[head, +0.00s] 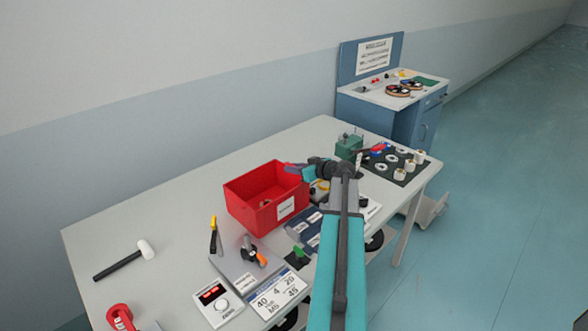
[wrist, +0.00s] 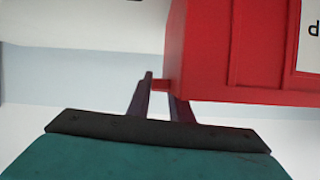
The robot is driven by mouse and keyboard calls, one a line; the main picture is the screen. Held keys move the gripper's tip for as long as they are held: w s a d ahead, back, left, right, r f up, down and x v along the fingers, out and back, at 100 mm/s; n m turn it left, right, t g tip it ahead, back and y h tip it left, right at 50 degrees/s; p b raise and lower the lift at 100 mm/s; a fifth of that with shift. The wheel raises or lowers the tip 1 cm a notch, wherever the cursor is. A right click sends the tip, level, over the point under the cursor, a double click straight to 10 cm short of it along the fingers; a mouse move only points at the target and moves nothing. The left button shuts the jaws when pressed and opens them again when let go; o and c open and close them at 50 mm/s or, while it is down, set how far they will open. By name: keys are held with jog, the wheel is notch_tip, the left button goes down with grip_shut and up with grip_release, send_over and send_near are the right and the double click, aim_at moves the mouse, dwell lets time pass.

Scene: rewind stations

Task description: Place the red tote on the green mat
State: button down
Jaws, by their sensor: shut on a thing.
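The red tote (head: 262,208), an open-topped box with a white label, is over the middle of the grey table in the head view. It fills the upper right of the wrist view (wrist: 225,55). My gripper (head: 297,170) is at the tote's right end. In the wrist view its two dark fingers (wrist: 163,88) are shut on a small red part at the tote's side. I cannot tell whether the tote's base touches the table. I cannot make out a green mat on this table for certain; a green patch (head: 425,81) shows on the far blue bench.
A hammer (head: 125,261), a grey plate with a clamp (head: 245,262), a white meter (head: 217,302) and a number card (head: 277,294) lie in front. A green device (head: 348,147) and a dark mat with spools (head: 395,165) are at the right end. The table's left is mostly clear.

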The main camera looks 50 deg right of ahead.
jog(key=shift+f, duration=0.3)
jog(key=c, duration=1.6)
grip_release()
jog(key=shift+s, duration=0.2)
jog(key=b+v, duration=0.3)
jog(key=v, duration=0.8)
jog(key=shift+s+r, duration=0.2)
jog(key=shift+s, duration=0.15)
